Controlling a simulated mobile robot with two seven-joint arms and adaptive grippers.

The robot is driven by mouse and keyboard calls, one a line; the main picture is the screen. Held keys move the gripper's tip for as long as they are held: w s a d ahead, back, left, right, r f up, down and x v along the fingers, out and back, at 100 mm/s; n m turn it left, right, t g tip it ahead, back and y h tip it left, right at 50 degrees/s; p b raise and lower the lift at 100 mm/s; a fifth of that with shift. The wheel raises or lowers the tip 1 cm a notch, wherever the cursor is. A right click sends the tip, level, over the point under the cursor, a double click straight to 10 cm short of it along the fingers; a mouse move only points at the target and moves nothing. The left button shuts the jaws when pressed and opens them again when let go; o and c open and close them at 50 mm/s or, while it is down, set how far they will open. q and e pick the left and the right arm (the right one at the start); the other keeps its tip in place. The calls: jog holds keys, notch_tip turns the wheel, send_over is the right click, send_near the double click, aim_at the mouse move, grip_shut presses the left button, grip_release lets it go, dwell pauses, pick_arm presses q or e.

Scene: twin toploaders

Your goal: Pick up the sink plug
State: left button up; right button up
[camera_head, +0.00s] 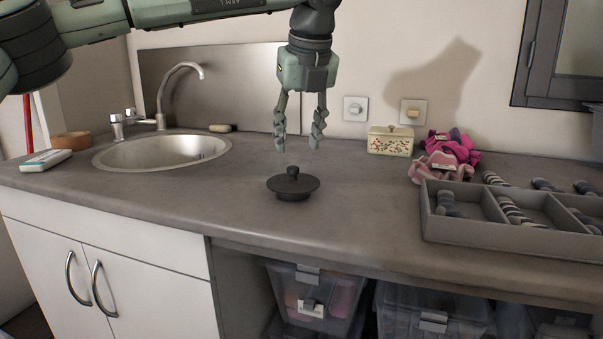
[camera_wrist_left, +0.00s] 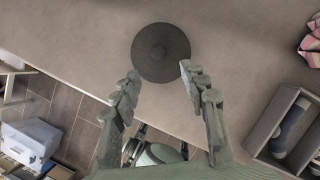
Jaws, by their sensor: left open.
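The sink plug (camera_head: 293,184) is a dark, round disc with a small knob on top. It lies on the grey-brown counter, to the right of the sink. In the left wrist view the plug (camera_wrist_left: 160,52) shows from above, just beyond the fingertips. My left gripper (camera_head: 300,142) points down above the plug, apart from it, with its two fingers spread and nothing between them. The same open fingers show in the left wrist view (camera_wrist_left: 160,82).
The round metal sink (camera_head: 165,151) and its tap (camera_head: 178,80) are at the left. A flowered box (camera_head: 390,140), pink scrunchies (camera_head: 447,155) and a grey divided tray (camera_head: 505,215) are at the right. The counter (camera_head: 370,215) around the plug is clear.

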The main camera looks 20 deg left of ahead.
aim_at(293, 167)
pick_arm(q)
jog(key=shift+w+a+f, duration=0.2)
jog(key=shift+a+f, duration=0.15)
jog(key=shift+f, duration=0.2)
jog(key=shift+w+a+f, duration=0.15)
jog(key=shift+a+f, duration=0.15)
jog(key=shift+f, duration=0.25)
jog(key=x, duration=0.2)
jog(key=p+x, duration=0.1)
jog(key=x, duration=0.2)
jog(key=shift+w+d+r, duration=0.1)
jog(key=shift+w+d, duration=0.05)
jog(key=shift+w, duration=0.25)
pick_arm(e)
jog(key=f, duration=0.3)
jog(key=shift+s+a, duration=0.1)
jog(key=shift+s, duration=0.2)
pick_arm(q)
jog(key=shift+c, duration=0.5)
grip_shut()
